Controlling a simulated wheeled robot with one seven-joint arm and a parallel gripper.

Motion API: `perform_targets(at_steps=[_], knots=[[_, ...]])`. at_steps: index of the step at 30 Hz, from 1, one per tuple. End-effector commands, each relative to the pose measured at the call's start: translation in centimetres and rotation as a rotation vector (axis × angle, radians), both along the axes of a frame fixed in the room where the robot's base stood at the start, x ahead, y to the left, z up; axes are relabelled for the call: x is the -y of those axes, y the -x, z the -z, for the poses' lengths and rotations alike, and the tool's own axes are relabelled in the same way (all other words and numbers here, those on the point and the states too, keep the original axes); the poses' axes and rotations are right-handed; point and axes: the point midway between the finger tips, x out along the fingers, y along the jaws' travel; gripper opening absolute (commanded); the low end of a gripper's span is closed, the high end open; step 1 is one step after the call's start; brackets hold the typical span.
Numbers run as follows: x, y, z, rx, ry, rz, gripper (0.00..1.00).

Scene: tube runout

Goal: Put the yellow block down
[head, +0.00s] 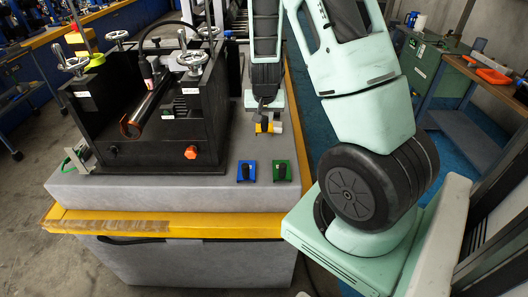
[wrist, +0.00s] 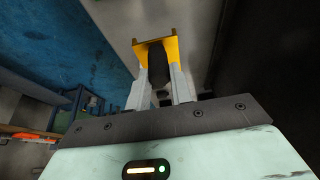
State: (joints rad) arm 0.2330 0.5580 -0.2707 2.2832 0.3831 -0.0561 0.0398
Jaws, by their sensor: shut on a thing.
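The yellow block (head: 263,128) is in my gripper (head: 268,112), over the right part of the grey slab's top in the head view. In the wrist view my gripper (wrist: 160,80) has its two pale fingers closed on the black grip of the yellow block (wrist: 171,47). The block's yellow plate sticks out beyond the fingertips. I cannot tell whether the block touches the slab.
A blue block (head: 246,178) and a green block (head: 283,178), each with a black grip, stand on the grey slab (head: 215,194) nearer the front. A black machine (head: 150,150) with handwheels and an orange knob (head: 191,152) stands left. Bare slab lies between the blocks and my gripper.

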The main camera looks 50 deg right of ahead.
Motion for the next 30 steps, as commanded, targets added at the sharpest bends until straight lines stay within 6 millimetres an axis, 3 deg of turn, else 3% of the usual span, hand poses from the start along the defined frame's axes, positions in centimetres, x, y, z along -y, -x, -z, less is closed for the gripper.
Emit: perform_targets(at_steps=[6,18,23,30], knots=[[0.0,0.1,3.9,-0.005,-0.002,0.002,0.01],[0.0,0.1,8.2,-0.004,-0.003,0.001,0.01],[0.0,0.0,9.4,0.001,-0.001,0.0,0.01],[0.0,0.0,9.5,0.001,0.0,0.0,0.01]])
